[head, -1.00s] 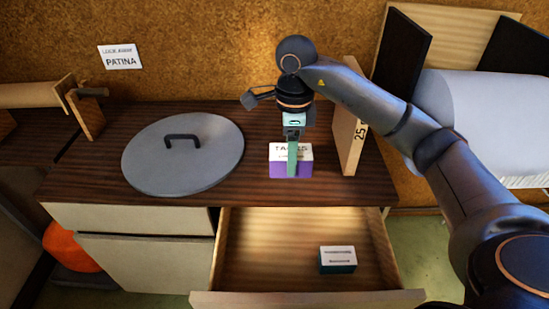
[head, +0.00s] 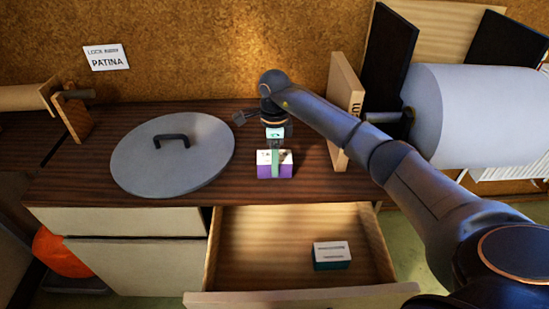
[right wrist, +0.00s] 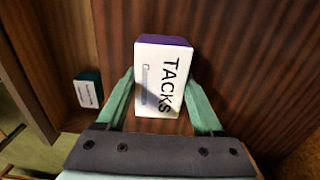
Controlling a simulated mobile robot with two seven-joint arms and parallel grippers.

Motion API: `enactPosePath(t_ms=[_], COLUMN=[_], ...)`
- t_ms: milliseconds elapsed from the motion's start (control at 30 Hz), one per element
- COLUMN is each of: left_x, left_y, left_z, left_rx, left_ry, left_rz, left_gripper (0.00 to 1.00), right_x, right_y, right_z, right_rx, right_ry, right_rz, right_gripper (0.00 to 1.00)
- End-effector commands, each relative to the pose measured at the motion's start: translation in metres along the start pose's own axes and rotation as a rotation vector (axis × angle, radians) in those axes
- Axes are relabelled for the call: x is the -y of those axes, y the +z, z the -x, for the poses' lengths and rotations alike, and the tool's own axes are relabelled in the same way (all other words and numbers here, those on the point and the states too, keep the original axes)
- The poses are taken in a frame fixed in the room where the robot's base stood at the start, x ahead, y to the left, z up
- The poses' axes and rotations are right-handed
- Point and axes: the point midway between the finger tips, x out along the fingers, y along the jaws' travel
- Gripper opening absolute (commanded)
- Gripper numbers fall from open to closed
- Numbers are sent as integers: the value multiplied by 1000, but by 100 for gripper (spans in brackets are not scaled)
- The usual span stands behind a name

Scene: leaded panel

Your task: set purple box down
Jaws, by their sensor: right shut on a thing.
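The purple box (head: 274,171) has a white top lettered TACKS, and it is at the dark wooden counter top (head: 300,190), between the round grey lid and the upright board. My right gripper (head: 275,160) points down with its green fingers on either side of the box, shut on it. In the right wrist view the box (right wrist: 163,78) sits between the two fingers (right wrist: 160,100), its white top facing the camera. I cannot tell whether its underside touches the counter. My left gripper is not in view.
A round grey lid (head: 173,160) lies on the counter at left. An upright wooden board (head: 343,115) stands at right. Below, an open drawer (head: 250,255) holds a teal box with a white top (head: 332,256). Bare counter lies in front of the purple box.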

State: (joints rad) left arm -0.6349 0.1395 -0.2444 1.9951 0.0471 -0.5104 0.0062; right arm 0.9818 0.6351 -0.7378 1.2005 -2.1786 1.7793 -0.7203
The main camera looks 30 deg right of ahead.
Motion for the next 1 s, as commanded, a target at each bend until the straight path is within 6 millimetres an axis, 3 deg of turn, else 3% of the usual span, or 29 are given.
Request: enactPosePath(t_ms=[333,367,600,867,1000], left_x=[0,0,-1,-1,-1], left_y=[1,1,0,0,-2], left_z=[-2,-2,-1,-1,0], left_rx=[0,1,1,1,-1], left_ry=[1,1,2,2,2], left_rz=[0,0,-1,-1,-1], left_gripper=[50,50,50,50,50], right_x=[0,0,0,0,1], right_y=[0,0,0,0,0], right_z=[-4,-4,-3,-2,8], right_rx=[1,0,1,1,3], right_ry=[-2,-2,-2,-2,-5], right_rz=[0,0,0,0,0], right_gripper=[5,69,96,98,98])
